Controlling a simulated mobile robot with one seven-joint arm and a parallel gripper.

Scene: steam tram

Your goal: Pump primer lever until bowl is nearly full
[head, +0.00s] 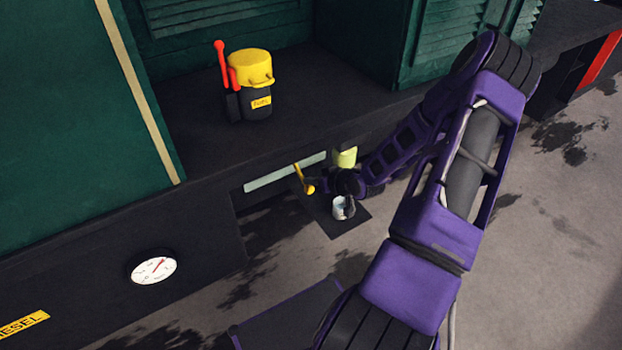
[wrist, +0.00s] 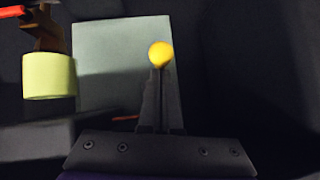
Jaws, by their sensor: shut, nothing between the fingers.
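The primer lever (head: 299,176) is a thin yellow bar ending in a yellow ball under the dark ledge. Its ball (wrist: 161,54) shows in the wrist view right at my fingertips; whether they touch cannot be told. My gripper (wrist: 160,78) is shut with nothing between its fingers. In the head view my gripper (head: 319,187) is small and dark, just right of the ball. The bowl (head: 345,157) seems to be the pale yellow-green cylinder right of the lever. It also shows in the wrist view (wrist: 49,80), left of my fingers; no clear liquid line shows.
A small whitish cup (head: 341,208) stands on a dark plate (head: 330,227) below my gripper. On the ledge stands a yellow-topped fuel unit (head: 250,75) with a red lever (head: 222,62). A round gauge (head: 153,268) is at lower left. A pale panel (wrist: 112,60) lies behind the ball.

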